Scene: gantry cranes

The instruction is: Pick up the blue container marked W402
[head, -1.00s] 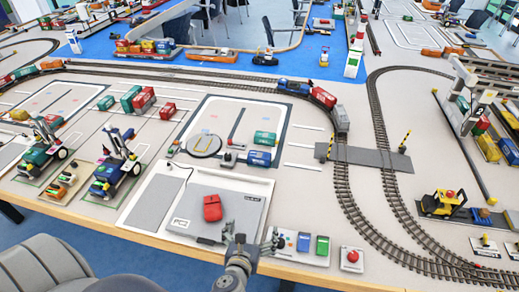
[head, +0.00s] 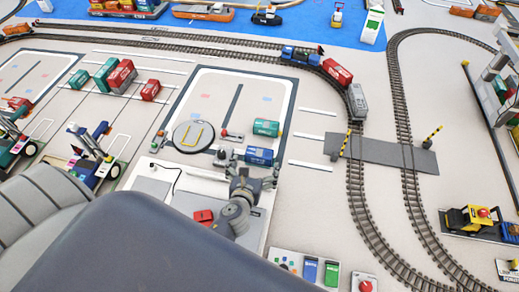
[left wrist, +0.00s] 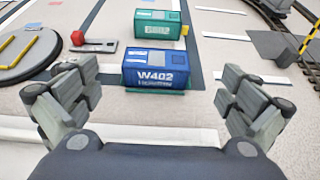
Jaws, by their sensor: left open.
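The blue container marked W402 (left wrist: 155,68) lies on the table ahead of my left gripper, between and beyond its spread fingers in the left wrist view. Its white marking faces me. In the head view the blue container (head: 260,156) sits just beyond my left gripper (head: 252,180). My left gripper (left wrist: 158,110) is open and empty, with a finger on each side and the container apart from them. A green container (left wrist: 158,28) stands right behind the blue one. My right gripper is not in view.
A round grey turntable (head: 194,136) with yellow rails is left of the containers. A small grey and red item (left wrist: 93,43) lies close to the blue container's left. A red object (head: 203,216) lies nearer. Railway track (head: 357,160) and a level crossing (head: 380,153) are to the right.

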